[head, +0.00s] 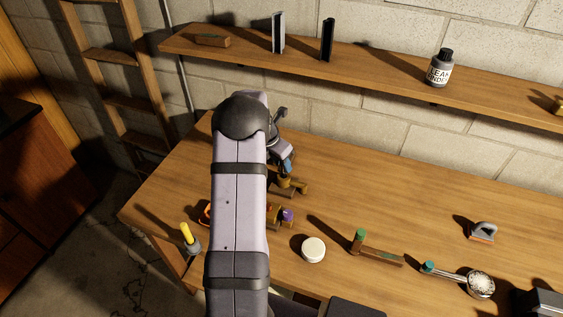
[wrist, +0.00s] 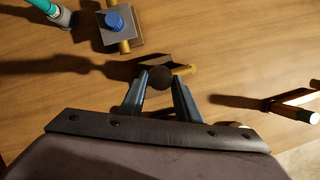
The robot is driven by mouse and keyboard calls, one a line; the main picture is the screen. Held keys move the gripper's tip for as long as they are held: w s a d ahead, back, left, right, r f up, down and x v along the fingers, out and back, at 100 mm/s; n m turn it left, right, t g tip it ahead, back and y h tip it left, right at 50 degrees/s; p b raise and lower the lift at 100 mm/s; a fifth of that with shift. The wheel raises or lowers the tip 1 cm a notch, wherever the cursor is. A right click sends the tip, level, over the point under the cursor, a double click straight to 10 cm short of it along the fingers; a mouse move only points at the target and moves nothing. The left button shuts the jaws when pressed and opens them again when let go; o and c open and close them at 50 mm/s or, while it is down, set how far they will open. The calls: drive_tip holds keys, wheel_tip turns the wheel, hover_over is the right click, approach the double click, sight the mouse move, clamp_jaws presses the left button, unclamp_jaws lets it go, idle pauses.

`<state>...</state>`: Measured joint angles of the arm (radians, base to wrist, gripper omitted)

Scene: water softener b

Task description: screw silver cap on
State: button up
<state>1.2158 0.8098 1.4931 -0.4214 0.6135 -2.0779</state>
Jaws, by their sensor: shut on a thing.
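Whether the cap touches or sits on the brass piece cannot be told. In the head view my gripper (head: 286,164) is low over the bench, at a brass fitting (head: 292,184). The held piece is not clear there, and my own arm hides part of the area.
The bench (head: 400,200) holds a blue-topped fitting (wrist: 118,19), a white round lid (head: 313,249), a green-ended pipe (head: 375,251), a round-headed tool (head: 480,284) and a grey-handled block (head: 482,231). A shelf (head: 380,72) with a dark bottle (head: 439,70) runs along the wall.

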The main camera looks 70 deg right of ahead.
sight(280, 167)
drive_tip(key=shift+f+b, duration=0.65)
drive_tip(key=shift+f, duration=0.9)
drive_tip(key=shift+w+d+m+g, duration=0.15)
drive_tip(key=shift+m+g, duration=0.25)
drive_tip(key=shift+m, duration=0.7)
drive_tip(key=m, duration=0.2)
drive_tip(key=m+g+y, duration=0.1)
drive_tip(key=m, duration=0.1)
drive_tip(key=shift+w+d+m, duration=0.15)
drive_tip(key=shift+w+m, duration=0.05)
drive_tip(key=shift+m, duration=0.1)
drive_tip(key=m+y, duration=0.1)
drive_tip(key=m, duration=0.2)
drive_tip(key=m+y, duration=0.1)
drive_tip(key=m, duration=0.2)
drive_tip(key=shift+d+f+g+y, duration=0.1)
drive_tip(key=shift+d+g+y, duration=0.1)
drive_tip(key=shift+g+y, duration=0.15)
drive_tip(key=shift+m, duration=0.5)
drive_tip(key=o, duration=0.9)
